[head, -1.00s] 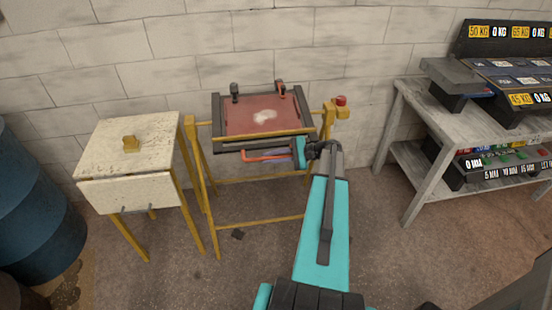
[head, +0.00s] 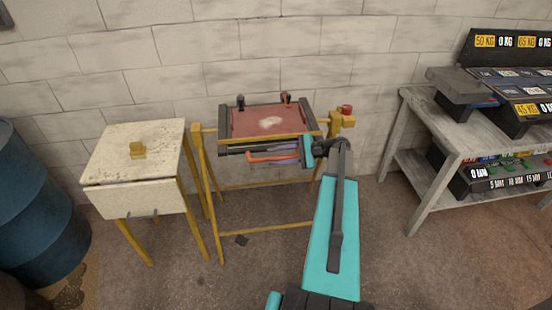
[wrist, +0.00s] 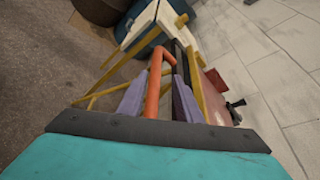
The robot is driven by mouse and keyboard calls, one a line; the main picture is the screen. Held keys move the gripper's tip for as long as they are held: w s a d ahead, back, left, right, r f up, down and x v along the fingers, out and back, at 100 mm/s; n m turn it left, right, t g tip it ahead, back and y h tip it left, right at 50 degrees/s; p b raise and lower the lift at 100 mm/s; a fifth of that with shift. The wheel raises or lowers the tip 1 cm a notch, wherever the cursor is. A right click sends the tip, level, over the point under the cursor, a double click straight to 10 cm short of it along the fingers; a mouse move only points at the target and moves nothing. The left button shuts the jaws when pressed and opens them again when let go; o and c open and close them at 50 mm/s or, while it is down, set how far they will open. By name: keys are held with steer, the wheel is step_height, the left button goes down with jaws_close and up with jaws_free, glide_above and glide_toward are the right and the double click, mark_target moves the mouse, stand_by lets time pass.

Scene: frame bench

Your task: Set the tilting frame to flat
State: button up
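The tilting frame (head: 270,123) is a dull red panel between dark side rails on a yellow stand. In the head view it looks close to level, perhaps sloping slightly down at the front; its exact angle is hard to judge. An orange bar handle (head: 268,157) runs along its front edge, and also shows in the wrist view (wrist: 153,88). My gripper (head: 282,152) reaches in from the right at the handle. In the wrist view, its two purple-grey fingers (wrist: 160,90) lie either side of the bar. The left finger is against or very near it; a gap shows on the right.
A red knob on a yellow block (head: 346,115) sits at the stand's right end. A grey weight bench (head: 450,145) stands right.

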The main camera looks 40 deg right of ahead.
steer(key=shift+s+a+f, duration=0.1)
steer(key=shift+f, duration=0.05)
steer(key=shift+s+d+b, duration=0.35)
steer(key=shift+s+d, duration=0.15)
steer(key=b+v, duration=0.3)
steer(key=v, duration=0.9)
steer(key=shift+d+r, duration=0.15)
steer(key=shift+r, duration=0.2)
